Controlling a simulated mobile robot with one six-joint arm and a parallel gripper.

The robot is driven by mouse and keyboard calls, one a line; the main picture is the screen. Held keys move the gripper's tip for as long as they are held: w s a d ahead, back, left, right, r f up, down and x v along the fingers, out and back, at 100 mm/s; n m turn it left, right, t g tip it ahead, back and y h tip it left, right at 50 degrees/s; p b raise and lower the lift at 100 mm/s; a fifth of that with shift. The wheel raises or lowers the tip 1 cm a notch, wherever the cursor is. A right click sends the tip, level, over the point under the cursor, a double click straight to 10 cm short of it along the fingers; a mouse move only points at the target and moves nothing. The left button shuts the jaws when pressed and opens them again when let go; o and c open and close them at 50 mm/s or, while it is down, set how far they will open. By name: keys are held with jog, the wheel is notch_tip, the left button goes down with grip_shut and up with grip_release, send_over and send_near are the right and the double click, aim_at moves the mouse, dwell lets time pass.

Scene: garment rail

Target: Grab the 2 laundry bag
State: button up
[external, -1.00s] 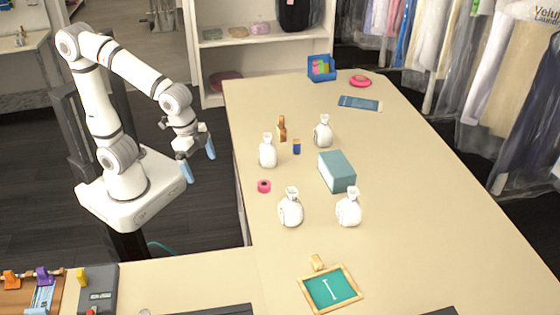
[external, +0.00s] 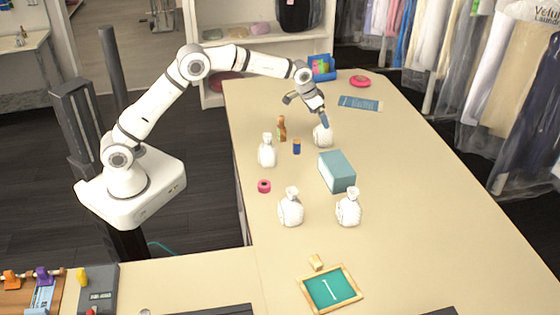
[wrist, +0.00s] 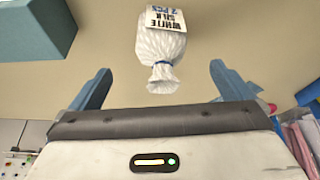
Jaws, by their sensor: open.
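A white cloth laundry bag (external: 322,136) stands upright on the counter at the back, just below my gripper (external: 318,113). Other white bags stand on the counter: one at left (external: 267,152), one front left (external: 290,208) and one front right (external: 348,208). Their labels cannot be read.
A teal box (external: 337,172) stands in front of the bag near my gripper. A brown bottle (external: 282,128) and a small blue item (external: 297,147) stand to its left. A pink tape roll (external: 264,186) lies nearer. The right side of the counter (external: 430,210) is clear.

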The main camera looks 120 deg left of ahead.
aim_at(324, 130)
jog(key=shift+a+f, duration=0.3)
jog(key=shift+p+x, duration=1.45)
jog(key=shift+x, duration=2.15)
jog(key=shift+w, duration=0.15)
jog(key=shift+c, duration=0.4)
jog(key=c, duration=1.2)
